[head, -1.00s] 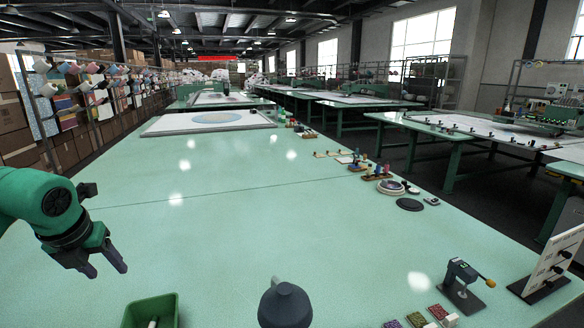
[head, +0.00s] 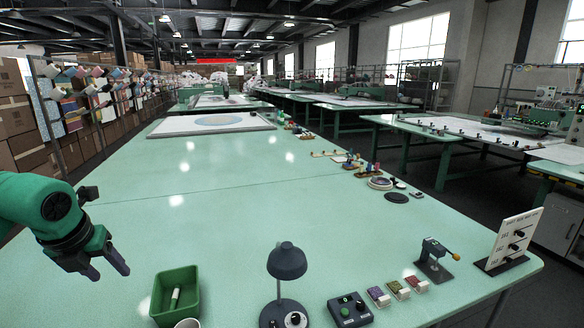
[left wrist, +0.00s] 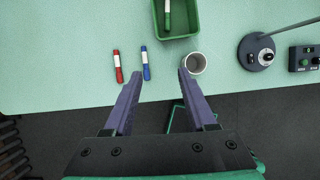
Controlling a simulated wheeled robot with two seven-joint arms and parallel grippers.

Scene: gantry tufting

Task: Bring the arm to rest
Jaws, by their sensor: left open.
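My left gripper (head: 108,272) is at the left of the head view, above the green table (head: 240,220). It is open and empty. In the left wrist view my left gripper (left wrist: 159,80) has its two fingers apart, near the table's edge. A red marker (left wrist: 118,66) and a blue marker (left wrist: 145,63) lie on the table just beyond the left finger, apart from it. A white cup (left wrist: 194,64) stands beyond the right finger's tip; I cannot tell the gap. My right gripper is not in view.
A green bin (head: 176,290) holds a marker. A dark lamp (head: 286,262), a control box (head: 349,309), small coloured sample blocks (head: 398,289), a clamp-like device (head: 434,260) and a white panel (head: 512,240) stand along the near side. The table's middle is clear.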

